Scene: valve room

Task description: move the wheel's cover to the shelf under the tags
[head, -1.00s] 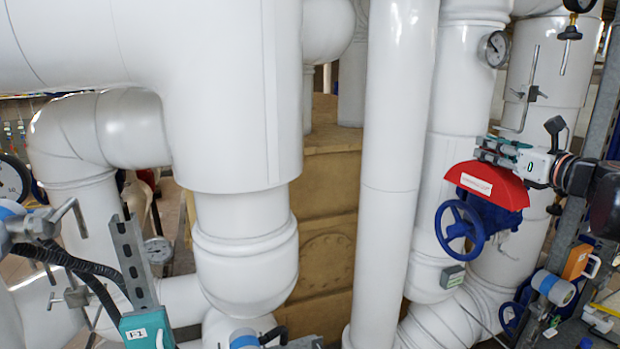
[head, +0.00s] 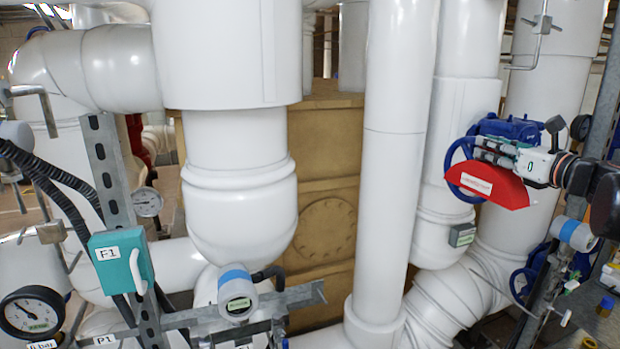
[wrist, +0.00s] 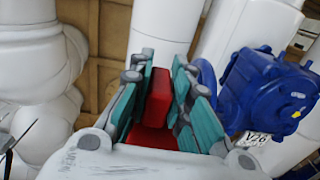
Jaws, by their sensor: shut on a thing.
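The red wheel cover (head: 497,187), with a white label, hangs from my gripper (head: 494,152) at the right of the head view. In the wrist view the teal-padded fingers (wrist: 158,100) are shut on the red cover (wrist: 159,92). The blue handwheel (head: 449,160) is uncovered and partly hidden behind the cover. I cannot tell the gap between them. The wheel's rim also shows beside the right finger in the wrist view (wrist: 207,72). I cannot make out the shelf or the tags above it.
A blue valve body (wrist: 268,92) with a tag (wrist: 255,138) lies right of my fingers. A thick white pipe (head: 393,170) stands left of the cover. Gauges and a teal box (head: 120,262) are at left. Small items (head: 605,306) and a grey post crowd the lower right.

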